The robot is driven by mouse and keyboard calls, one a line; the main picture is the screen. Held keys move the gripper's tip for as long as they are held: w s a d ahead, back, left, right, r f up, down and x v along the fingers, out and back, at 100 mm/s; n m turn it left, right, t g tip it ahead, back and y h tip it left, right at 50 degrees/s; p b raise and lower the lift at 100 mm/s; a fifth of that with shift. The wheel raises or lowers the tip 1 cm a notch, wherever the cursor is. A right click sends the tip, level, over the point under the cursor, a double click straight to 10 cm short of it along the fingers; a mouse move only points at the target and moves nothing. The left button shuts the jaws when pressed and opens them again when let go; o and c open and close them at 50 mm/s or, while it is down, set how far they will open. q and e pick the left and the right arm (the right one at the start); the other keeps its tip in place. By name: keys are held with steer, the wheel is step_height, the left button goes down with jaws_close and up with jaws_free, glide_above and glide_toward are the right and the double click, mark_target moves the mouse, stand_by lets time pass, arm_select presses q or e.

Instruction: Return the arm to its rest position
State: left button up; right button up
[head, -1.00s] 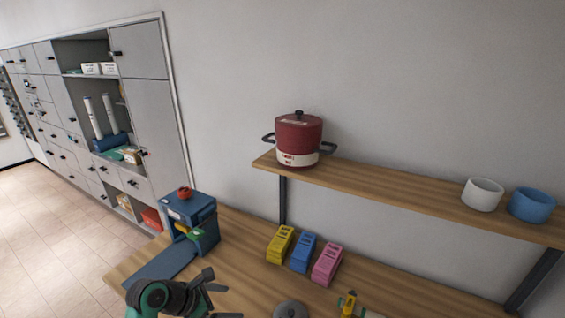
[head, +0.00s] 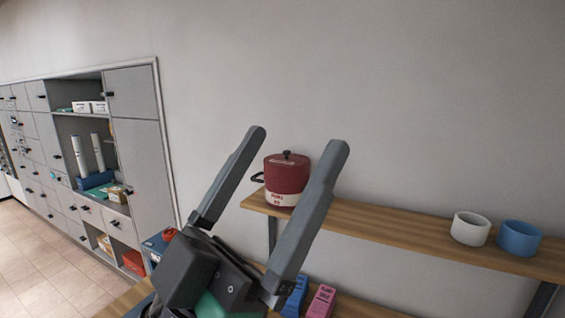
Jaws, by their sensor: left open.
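My left gripper (head: 297,142) is large in the middle of the head view, raised with its two grey fingers pointing up and spread apart. Nothing is between the fingers. Behind it, a red and white pot (head: 287,177) with a black lid knob sits on the left end of the wooden shelf (head: 365,216); one finger covers the pot's right side. My right gripper is not in view.
A white bowl (head: 470,229) and a blue bowl (head: 519,238) stand on the shelf's right. Below, blue (head: 295,297) and pink (head: 320,301) blocks show on the table, partly hidden. Grey lockers (head: 139,150) stand at left. The wall above the shelf is bare.

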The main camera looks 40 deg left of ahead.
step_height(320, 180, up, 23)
steer(key=p, duration=2.3)
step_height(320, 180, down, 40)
steer(key=b, duration=4)
